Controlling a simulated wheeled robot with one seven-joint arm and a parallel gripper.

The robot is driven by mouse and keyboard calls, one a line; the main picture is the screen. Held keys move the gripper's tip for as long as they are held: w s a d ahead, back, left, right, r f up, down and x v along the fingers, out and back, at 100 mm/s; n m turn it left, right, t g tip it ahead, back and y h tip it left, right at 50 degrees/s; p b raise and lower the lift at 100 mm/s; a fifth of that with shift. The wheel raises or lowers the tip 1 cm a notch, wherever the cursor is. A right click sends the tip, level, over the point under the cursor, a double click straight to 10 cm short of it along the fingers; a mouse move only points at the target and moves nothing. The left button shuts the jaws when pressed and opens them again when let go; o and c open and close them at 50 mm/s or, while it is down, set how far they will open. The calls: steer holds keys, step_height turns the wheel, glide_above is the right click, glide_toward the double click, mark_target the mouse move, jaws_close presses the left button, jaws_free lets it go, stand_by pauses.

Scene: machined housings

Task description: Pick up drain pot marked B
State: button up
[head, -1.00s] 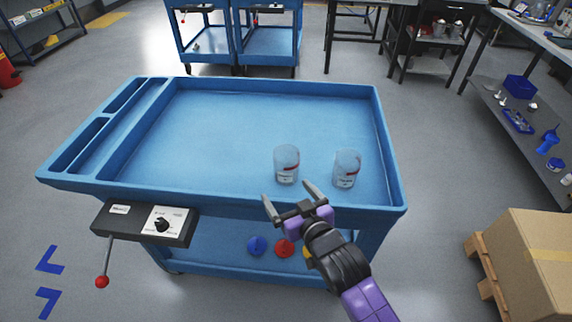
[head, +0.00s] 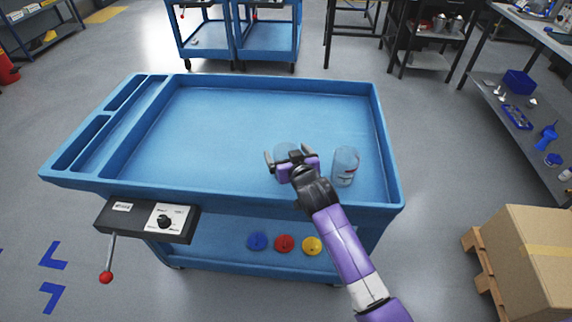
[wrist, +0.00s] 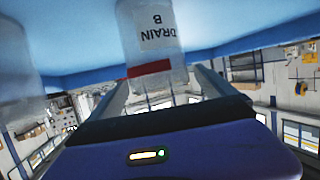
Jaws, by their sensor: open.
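The drain pot marked B (wrist: 152,40) is a clear cylinder with a white label and a red band. It shows upside down in the wrist view, between my two fingers. In the head view this pot (head: 285,149) stands on the blue cart top, mostly hidden behind my gripper (head: 288,160). My gripper is open, with its fingers reaching to either side of the pot; whether they touch it I cannot tell. A second clear pot (head: 345,167) stands just right of my gripper. It also shows blurred at the left of the wrist view (wrist: 15,75), its label unreadable.
The blue cart's tray (head: 230,120) has a raised rim and is bare at left and back. A black control box (head: 147,220) with a red-knobbed lever hangs at the front left. Coloured discs (head: 284,243) lie on the lower shelf. A cardboard box (head: 530,250) stands at right.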

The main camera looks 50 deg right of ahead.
steer(key=shift+w+d+f, duration=0.2)
steer(key=shift+w, duration=0.15)
steer(key=c, duration=1.9)
steer(key=shift+r, duration=0.1)
steer(key=shift+c, duration=0.2)
